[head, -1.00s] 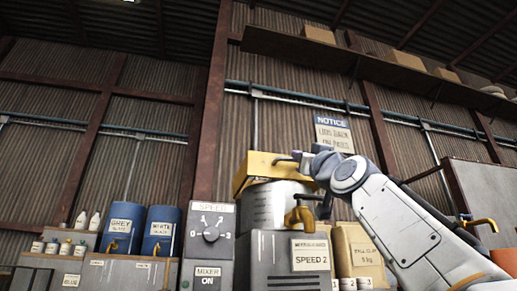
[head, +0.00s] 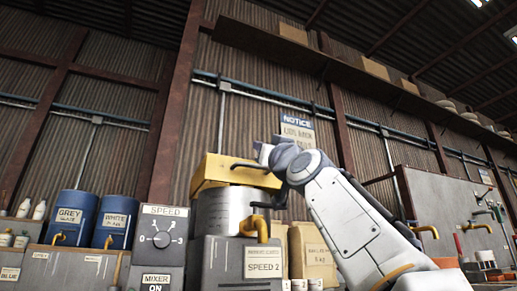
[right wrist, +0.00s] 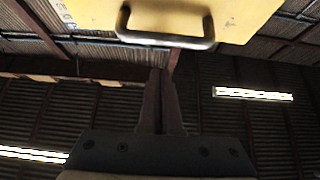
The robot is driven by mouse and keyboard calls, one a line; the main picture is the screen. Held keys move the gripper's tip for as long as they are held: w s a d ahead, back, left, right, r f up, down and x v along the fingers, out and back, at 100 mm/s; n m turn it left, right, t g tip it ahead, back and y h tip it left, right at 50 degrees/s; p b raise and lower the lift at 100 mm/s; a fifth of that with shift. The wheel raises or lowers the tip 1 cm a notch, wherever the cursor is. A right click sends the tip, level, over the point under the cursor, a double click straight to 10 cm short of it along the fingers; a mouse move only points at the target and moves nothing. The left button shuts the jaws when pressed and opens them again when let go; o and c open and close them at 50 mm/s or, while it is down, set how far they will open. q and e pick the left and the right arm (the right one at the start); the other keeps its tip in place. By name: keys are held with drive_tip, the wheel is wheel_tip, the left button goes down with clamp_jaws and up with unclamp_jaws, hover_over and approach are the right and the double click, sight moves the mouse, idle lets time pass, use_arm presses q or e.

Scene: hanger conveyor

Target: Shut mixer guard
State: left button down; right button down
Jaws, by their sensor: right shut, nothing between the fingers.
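The yellow mixer guard (head: 225,172) lies across the top of the grey mixer drum (head: 222,212) in the head view. I cannot tell whether it is fully down. Its dark bar handle (head: 248,167) faces my right gripper (head: 265,152), which is close beside it. In the right wrist view the guard (right wrist: 225,12) fills the top, with the handle (right wrist: 165,40) across its edge. My right gripper (right wrist: 160,75) is shut and empty, its fingertips just below the handle in that picture. My left gripper is out of view.
The SPEED panel (head: 162,233) with its dial stands left of the mixer. A grey SPEED 2 box (head: 215,265) with a tap stands in front of the drum. Blue glaze barrels (head: 75,215) are at the left, cardboard sacks (head: 315,250) at the right.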

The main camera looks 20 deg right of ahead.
drive_tip(key=w+f+b+v, duration=0.1)
drive_tip(key=b+v, duration=0.6)
drive_tip(key=v, duration=0.3)
drive_tip(key=shift+w+f+b, duration=0.15)
drive_tip(key=shift+f+b, duration=0.25)
drive_tip(key=shift+a+r, duration=0.1)
drive_tip(key=shift+r, duration=0.05)
